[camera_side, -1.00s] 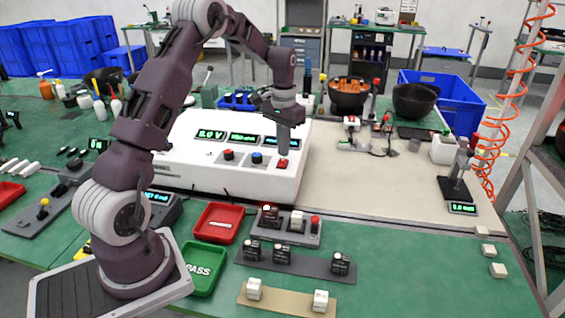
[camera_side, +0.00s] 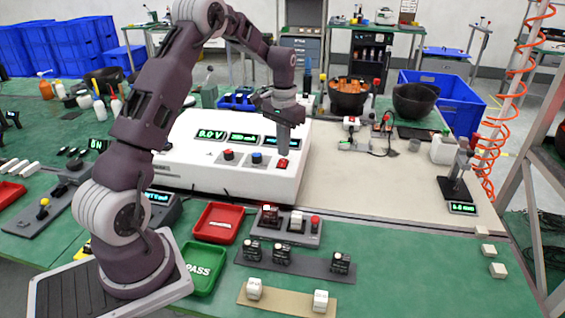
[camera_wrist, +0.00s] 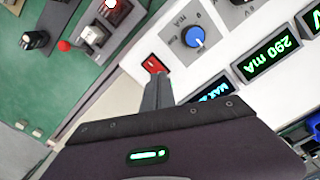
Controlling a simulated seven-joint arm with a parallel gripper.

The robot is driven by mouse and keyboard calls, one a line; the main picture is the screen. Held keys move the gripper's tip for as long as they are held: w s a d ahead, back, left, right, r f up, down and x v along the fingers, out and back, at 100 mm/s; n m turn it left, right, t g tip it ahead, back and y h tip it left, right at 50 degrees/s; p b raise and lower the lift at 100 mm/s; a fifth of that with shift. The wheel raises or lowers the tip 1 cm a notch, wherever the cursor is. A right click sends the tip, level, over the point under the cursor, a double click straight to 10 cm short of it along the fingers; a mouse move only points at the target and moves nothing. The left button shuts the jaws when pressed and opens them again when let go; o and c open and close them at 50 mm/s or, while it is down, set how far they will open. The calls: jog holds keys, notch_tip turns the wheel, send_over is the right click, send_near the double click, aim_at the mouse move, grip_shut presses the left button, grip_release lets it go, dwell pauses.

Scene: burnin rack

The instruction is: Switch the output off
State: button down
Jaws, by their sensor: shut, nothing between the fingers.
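The white power supply (camera_side: 228,183) stands on the bench with lit green displays, a red knob (camera_side: 229,155) and a blue knob (camera_side: 257,158). Its red output switch (camera_side: 283,164) is at the front right of the panel; it also shows in the wrist view (camera_wrist: 154,64). My gripper (camera_side: 284,152) is shut and empty, pointing down right at the switch. In the wrist view its fingertips (camera_wrist: 157,76) lie at the switch's edge; I cannot tell whether they touch it. One display (camera_wrist: 268,58) reads 290 mA, upside down. The switch's position cannot be told.
A grey board (camera_side: 285,237) with small modules and a red button sits in front of the supply. A red tray (camera_side: 218,222) and a green PASS tray (camera_side: 203,268) lie nearby. The beige mat (camera_side: 365,190) at right is largely clear.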

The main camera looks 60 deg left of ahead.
aim_at(284, 160)
jog(key=shift+f, duration=0.95)
dwell(0.5)
jog(key=shift+r, duration=3.55)
